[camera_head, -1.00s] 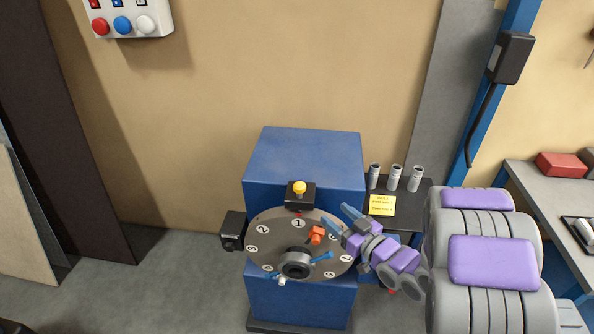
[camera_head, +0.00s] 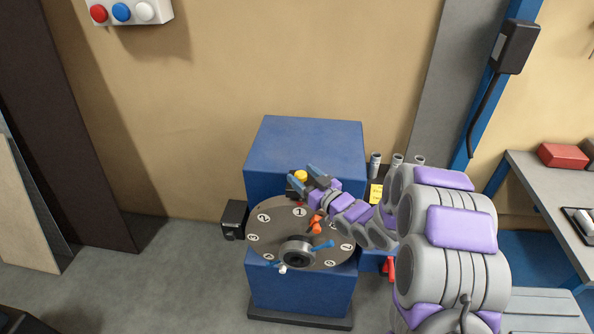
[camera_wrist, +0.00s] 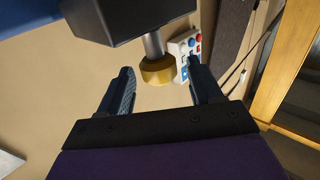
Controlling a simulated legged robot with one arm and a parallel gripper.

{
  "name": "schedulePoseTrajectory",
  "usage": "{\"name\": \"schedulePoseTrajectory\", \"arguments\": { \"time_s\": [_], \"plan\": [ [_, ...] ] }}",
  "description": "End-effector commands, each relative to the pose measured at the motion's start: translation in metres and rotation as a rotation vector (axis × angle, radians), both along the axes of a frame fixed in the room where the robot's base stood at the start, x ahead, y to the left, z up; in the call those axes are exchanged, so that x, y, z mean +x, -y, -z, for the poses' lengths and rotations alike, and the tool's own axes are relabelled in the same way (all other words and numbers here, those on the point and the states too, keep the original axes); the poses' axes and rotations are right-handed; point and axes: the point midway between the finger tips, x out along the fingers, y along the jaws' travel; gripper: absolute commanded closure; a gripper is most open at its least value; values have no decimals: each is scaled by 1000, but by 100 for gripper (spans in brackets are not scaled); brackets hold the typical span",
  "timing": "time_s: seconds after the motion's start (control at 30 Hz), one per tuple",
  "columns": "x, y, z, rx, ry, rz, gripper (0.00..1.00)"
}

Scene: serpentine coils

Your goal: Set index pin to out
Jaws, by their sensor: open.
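The index pin shows as a yellow knob (camera_head: 300,176) on a black block at the top of the round numbered dial plate (camera_head: 268,217). In the wrist view the yellow knob (camera_wrist: 157,71) sits on a bare metal shaft (camera_wrist: 153,43) that comes out of the black block (camera_wrist: 130,17). My gripper (camera_head: 305,176) is open at the knob, with its blue fingers partly in front of the block. In the wrist view the knob appears between my gripper's fingertips (camera_wrist: 160,66), with a gap on both sides. I cannot tell how deep it lies between them.
The dial stands on a blue cabinet (camera_head: 305,150). An orange clamp (camera_head: 316,222) and a blue handle (camera_head: 322,246) stick up from the dial below my gripper. Grey tubes (camera_head: 375,163) and a yellow note (camera_head: 376,193) are at the right. A button box (camera_head: 122,11) hangs upper left.

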Motion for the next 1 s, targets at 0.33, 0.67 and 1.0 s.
{"name": "schedulePoseTrajectory", "arguments": {
  "time_s": [0.33, 0.67, 1.0],
  "plan": [
    [24, -23, -1, 1, 2, 0, 36],
    [25, -23, -1, 1, 1, 1, 39],
    [25, -23, -1, 1, 1, 1, 72]
  ]
}}
